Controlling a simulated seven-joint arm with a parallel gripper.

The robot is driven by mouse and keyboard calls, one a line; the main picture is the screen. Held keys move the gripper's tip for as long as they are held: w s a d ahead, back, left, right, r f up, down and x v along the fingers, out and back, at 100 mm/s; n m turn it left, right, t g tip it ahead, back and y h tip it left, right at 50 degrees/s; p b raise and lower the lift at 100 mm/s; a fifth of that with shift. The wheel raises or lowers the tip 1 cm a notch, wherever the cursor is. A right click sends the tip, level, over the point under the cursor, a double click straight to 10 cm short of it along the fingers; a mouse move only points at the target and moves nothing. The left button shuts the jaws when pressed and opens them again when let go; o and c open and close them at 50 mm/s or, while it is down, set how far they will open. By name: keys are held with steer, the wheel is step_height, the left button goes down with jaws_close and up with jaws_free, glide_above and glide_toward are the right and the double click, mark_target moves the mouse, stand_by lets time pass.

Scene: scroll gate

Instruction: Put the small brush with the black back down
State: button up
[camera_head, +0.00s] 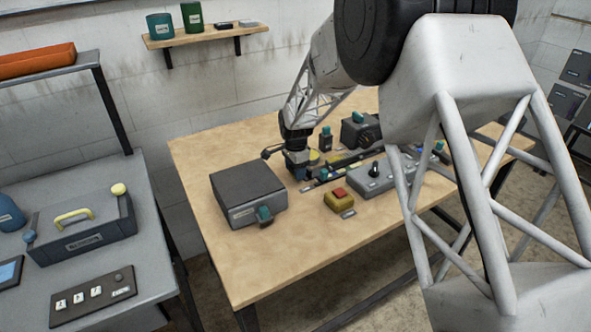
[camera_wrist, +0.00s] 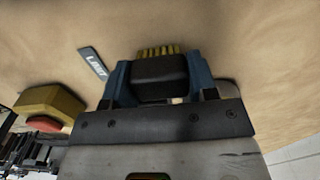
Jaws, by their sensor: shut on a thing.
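The small brush (camera_wrist: 160,72) with the black back and yellow bristles is between the two blue fingers of my gripper (camera_wrist: 163,80) in the wrist view. The gripper is shut on the black back, and the bristles point away from the gripper over bare wooden tabletop. I cannot tell whether the bristles touch the table. In the head view my gripper (camera_head: 297,168) is low over the table, just right of the dark grey box. The brush cannot be made out clearly there.
The dark grey box (camera_head: 248,192) with a teal-knobbed lever stands left of the gripper. A yellow box with a red button (camera_head: 339,200) and a grey control box (camera_head: 371,178) stand to the right. A label plate (camera_wrist: 92,63) lies near the brush. The table's front left is clear.

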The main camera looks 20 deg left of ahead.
steer(key=shift+f, duration=0.15)
steer(key=o, duration=0.8)
step_height(320, 180, up, 12)
steer(key=shift+r, duration=0.15)
stand_by(0.6)
stand_by(0.8)
